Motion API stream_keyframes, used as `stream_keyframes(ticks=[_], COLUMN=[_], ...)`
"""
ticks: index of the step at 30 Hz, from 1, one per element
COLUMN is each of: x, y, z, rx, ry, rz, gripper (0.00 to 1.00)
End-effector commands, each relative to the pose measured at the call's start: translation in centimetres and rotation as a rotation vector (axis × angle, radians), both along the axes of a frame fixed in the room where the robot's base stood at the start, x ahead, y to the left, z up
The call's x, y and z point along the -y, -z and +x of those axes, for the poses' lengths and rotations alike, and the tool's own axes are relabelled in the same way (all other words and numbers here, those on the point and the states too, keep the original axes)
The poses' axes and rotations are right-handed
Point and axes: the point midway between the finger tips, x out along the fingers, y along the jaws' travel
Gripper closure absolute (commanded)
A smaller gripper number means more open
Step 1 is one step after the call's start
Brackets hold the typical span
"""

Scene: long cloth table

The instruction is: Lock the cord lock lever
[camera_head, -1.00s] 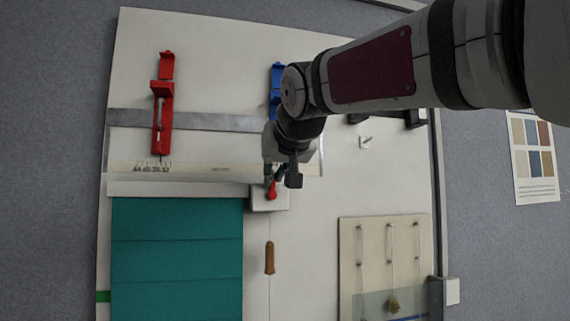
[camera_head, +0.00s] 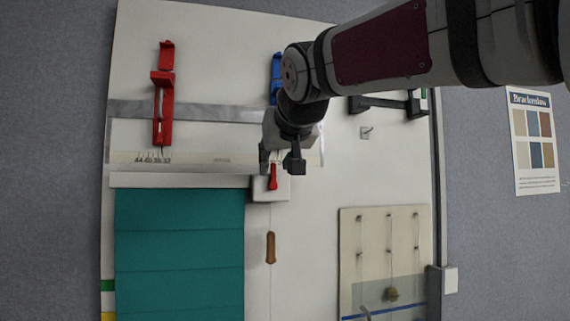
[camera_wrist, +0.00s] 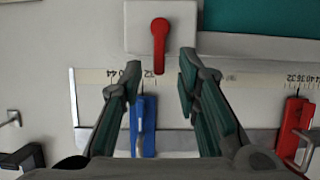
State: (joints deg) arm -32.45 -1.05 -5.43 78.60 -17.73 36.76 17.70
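The cord lock lever (camera_head: 273,178) is a small red lever on a white box (camera_head: 285,190) beside the top of the teal shade (camera_head: 180,250). It stands upright in the head view, its narrow end pointing up past the box edge. In the wrist view the lever (camera_wrist: 159,40) points down toward my gripper. My gripper (camera_head: 279,162) is just above the box in the head view. In the wrist view my gripper (camera_wrist: 160,72) is open and empty, with the lever's narrow end near the gap between the fingertips. Contact cannot be told.
A cord with a wooden toggle (camera_head: 270,248) hangs below the box. A red bracket (camera_head: 163,100) and a blue bracket (camera_head: 276,75) stand on the metal rail (camera_head: 215,110). A pegged panel (camera_head: 370,250) is at lower right, and a dark handle (camera_head: 385,105) at upper right.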

Motion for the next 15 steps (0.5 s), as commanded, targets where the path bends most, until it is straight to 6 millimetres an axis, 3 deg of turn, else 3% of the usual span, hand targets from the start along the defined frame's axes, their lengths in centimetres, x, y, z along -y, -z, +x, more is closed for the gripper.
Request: stream_keyframes(ticks=[9,15], x=[1.7,2.4], y=[-2.7,-3.6], z=[-5.8,-8.3], rx=[0.006,0.003], ry=[-0.001,0.0], rz=[0.002,0.001], gripper=[0.7,0.7])
